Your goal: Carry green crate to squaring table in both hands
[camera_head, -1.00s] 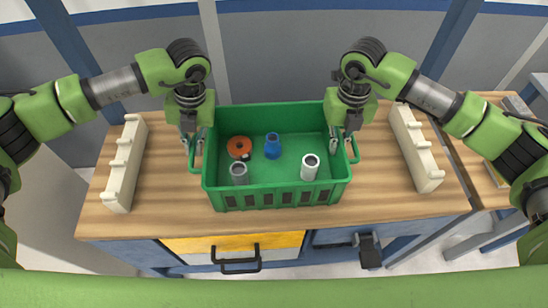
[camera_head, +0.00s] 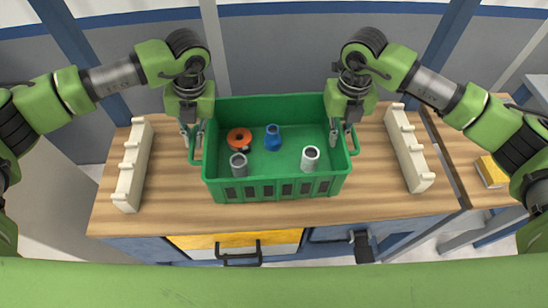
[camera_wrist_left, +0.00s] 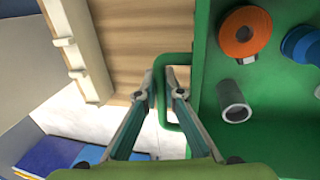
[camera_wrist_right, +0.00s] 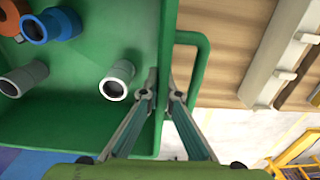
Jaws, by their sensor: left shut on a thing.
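The green crate (camera_head: 275,190) is at the middle of the wooden table (camera_head: 390,205). An orange ring (camera_head: 239,138), a blue fitting (camera_head: 273,137), a grey pipe piece (camera_head: 238,165) and a white pipe piece (camera_head: 310,158) are inside. My left gripper (camera_head: 193,140) is shut on the crate's left handle (camera_wrist_left: 157,105); one finger is inside the loop, one outside. My right gripper (camera_head: 342,135) is at the crate's right side, its fingers on either side of the wall beside the right handle (camera_wrist_right: 204,65). Its grip and any gap under the crate are unclear.
A cream notched rack (camera_head: 132,170) stands left of the crate, another (camera_head: 408,150) right of it. A second wooden table (camera_head: 465,165) with a yellow item (camera_head: 491,172) is at the right. Drawers with black handles (camera_head: 238,255) are below the front edge.

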